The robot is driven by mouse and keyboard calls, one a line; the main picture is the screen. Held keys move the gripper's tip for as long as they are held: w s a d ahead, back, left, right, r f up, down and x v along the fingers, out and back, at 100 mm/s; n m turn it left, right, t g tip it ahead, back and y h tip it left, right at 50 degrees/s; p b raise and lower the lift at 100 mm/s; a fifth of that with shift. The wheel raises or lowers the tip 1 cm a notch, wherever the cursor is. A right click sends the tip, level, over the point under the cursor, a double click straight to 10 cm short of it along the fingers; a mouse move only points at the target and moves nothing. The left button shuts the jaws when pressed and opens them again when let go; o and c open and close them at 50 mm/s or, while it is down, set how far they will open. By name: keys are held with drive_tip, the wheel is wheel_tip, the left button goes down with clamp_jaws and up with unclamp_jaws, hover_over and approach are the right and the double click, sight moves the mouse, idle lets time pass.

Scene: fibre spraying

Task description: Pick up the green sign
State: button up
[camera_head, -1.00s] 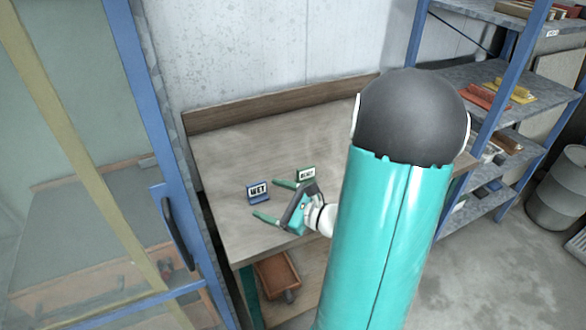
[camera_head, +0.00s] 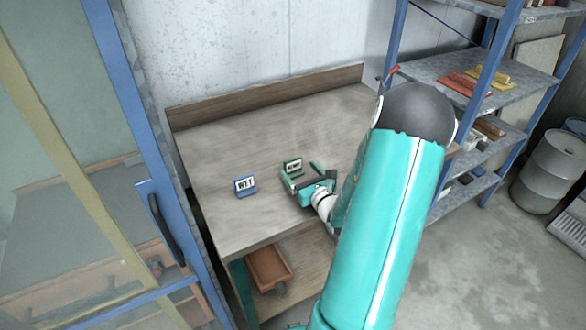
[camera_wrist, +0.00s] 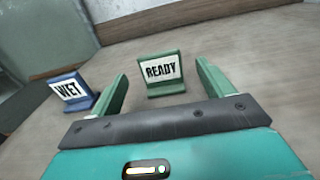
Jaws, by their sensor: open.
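The green sign (camera_head: 293,167) stands upright on the wooden table, with a white face reading READY in the wrist view (camera_wrist: 163,72). My gripper (camera_head: 301,176) is open at the table, just in front of the sign. In the wrist view my two green fingers (camera_wrist: 163,88) point toward the sign, which shows between them and a little beyond their tips. The fingers are not closed on it. The blue sign (camera_head: 245,186), reading WET, stands to the left of my gripper, and it also shows outside the left finger in the wrist view (camera_wrist: 71,91).
The wooden table (camera_head: 215,150) is otherwise clear, with a raised back edge (camera_head: 265,97) against the wall. A blue-framed glass door (camera_head: 125,110) stands at the left. A shelf rack (camera_head: 440,70) stands at the right.

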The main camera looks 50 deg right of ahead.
sight(294, 163)
drive_tip(key=x, duration=0.5)
drive_tip(key=shift+w, duration=0.1)
drive_tip(key=c, duration=1.1)
drive_tip(key=shift+o, duration=0.2)
drive_tip(key=shift+r, duration=0.1)
